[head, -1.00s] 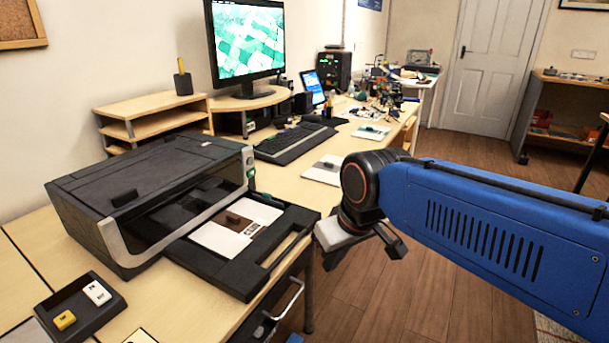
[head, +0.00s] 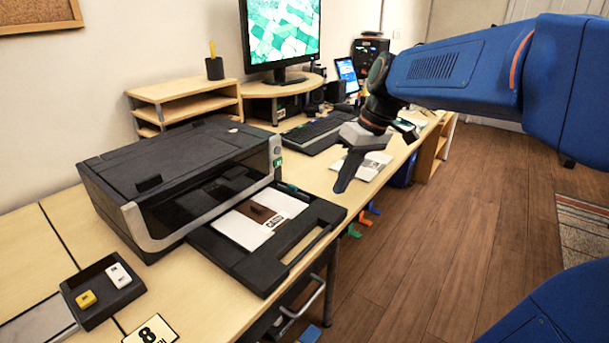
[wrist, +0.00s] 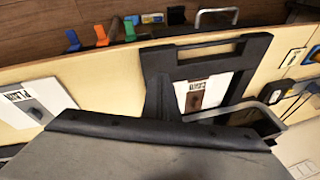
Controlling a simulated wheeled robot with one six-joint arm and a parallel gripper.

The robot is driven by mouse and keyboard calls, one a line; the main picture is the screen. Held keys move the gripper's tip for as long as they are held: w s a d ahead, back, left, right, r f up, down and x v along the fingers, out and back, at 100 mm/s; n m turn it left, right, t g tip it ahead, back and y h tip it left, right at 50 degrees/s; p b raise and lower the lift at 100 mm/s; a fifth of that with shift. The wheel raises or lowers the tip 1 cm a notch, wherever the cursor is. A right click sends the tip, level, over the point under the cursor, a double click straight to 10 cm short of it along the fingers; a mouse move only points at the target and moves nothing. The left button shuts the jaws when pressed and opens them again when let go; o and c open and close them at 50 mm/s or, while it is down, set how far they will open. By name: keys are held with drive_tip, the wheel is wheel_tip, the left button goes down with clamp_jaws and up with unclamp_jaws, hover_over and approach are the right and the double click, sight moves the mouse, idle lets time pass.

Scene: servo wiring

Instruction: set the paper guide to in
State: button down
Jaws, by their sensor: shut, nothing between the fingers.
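The dark printer (head: 165,185) stands on the desk with its black front tray (head: 233,268) pulled out. In the tray lies a white sheet (head: 240,230) with a brown strip and a small dark block (head: 262,211) that looks like the paper guide; its exact setting cannot be told. The wrist view also shows the tray (wrist: 258,50) and the dark block (wrist: 194,101). My gripper (head: 344,180) is shut and empty, pointing down beyond the tray's right end, apart from it. My gripper's dark finger (wrist: 154,103) shows before the tray in the wrist view.
A white card pad marked PLAIN (head: 368,165) lies on the desk behind my gripper. A small black dish (head: 103,290) with yellow and white pieces sits at front left. A keyboard (head: 310,135) and monitor stand further back.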

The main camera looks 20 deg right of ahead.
sight(293, 190)
drive_tip(key=w+d+r+n+g+y, duration=0.1)
drive_tip(key=w+d+n+y, duration=0.1)
drive_tip(key=w, duration=0.6)
drive_tip(key=w+d+r+n+y, duration=0.2)
drive_tip(key=w, duration=0.7)
drive_tip(key=x, duration=0.9)
drive_tip(key=shift+s+a+f, duration=0.15)
drive_tip(key=shift+s+f, duration=0.2)
drive_tip(key=shift+f, duration=0.1)
drive_tip(key=a, duration=0.1)
drive_tip(key=s+a, duration=0.1)
drive_tip(key=shift+s+a+f, duration=0.2)
drive_tip(key=shift+s+a, duration=0.45)
drive_tip(key=shift+a, duration=0.1)
